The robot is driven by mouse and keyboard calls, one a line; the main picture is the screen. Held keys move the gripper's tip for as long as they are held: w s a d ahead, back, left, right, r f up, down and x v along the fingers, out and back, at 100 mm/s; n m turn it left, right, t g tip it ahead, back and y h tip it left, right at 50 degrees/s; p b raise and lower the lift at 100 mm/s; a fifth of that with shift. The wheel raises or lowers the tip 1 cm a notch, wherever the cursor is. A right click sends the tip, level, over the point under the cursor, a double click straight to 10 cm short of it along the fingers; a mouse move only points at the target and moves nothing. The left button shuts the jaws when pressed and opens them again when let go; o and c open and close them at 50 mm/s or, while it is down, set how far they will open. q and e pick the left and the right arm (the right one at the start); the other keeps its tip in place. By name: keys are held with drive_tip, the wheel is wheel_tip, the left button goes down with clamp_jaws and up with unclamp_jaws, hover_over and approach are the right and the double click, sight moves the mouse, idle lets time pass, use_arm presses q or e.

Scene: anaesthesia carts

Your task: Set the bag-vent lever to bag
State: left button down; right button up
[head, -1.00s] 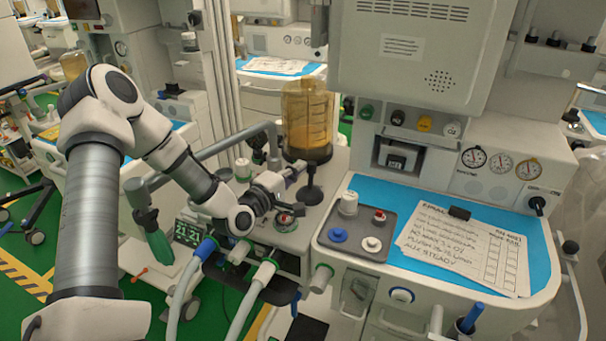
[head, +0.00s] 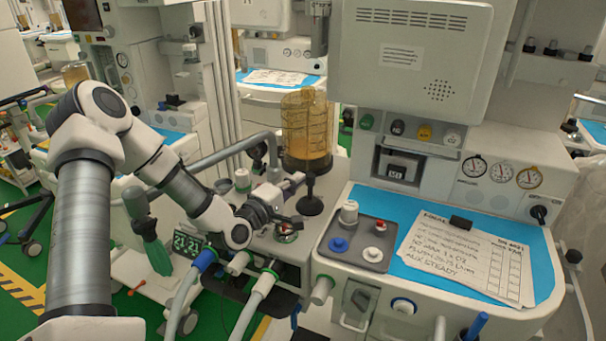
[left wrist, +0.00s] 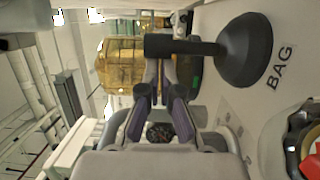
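The black bag-vent lever (head: 311,200) stands on the grey side panel left of the tray, its handle upright in the head view. In the left wrist view the lever (left wrist: 247,50) has a round base with a handle reaching left. The word BAG (left wrist: 280,68) is printed beside the base. My left gripper (head: 298,190) is just left of the lever, fingers pointing at it. In the left wrist view its fingers (left wrist: 161,66) are close together, and their tips end at or behind the handle. Contact is unclear. My right gripper is out of view.
An amber canister (head: 307,135) stands just behind the lever. A grey tray (head: 330,260) with small knobs and a paper sheet (head: 465,255) lie to the right. A red-topped knob (head: 287,232) sits below my gripper. Hoses (head: 250,305) hang in front.

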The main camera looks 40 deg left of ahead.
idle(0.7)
use_arm(q)
wheel_tip(320, 180, up, 10)
idle(0.4)
